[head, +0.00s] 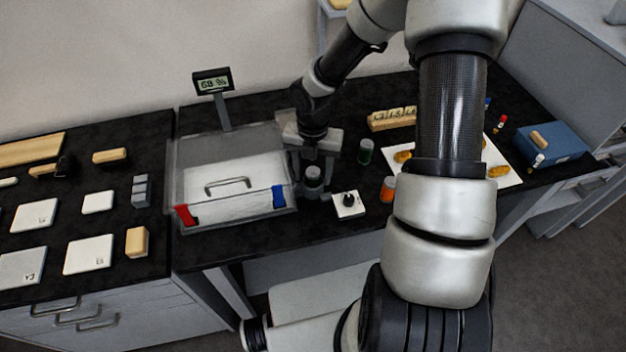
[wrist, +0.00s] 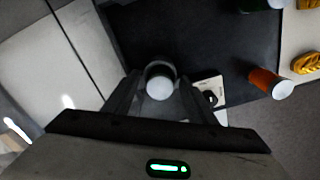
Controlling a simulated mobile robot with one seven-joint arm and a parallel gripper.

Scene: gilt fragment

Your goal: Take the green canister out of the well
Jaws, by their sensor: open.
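My gripper (head: 313,184) points down beside the clear-walled case, open, with its fingers on either side of a canister (head: 313,173). In the wrist view my gripper (wrist: 157,104) has the round pale lid of this canister (wrist: 160,87) between its fingers. A dark ring shows around the lid, perhaps the well's rim. Its body is mostly hidden, so I cannot tell its colour or whether the fingers touch it. Another canister, plainly green (head: 366,152), stands upright on the black bench to the right; it is partly cut off in the wrist view (wrist: 258,4).
The clear case (head: 232,208) with a handle, red and blue corners and a display (head: 212,81) stands close on the left. A white box with a black knob (head: 348,204) and an orange canister (head: 388,188) are close on the right. A blue box (head: 552,146) stands farther right.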

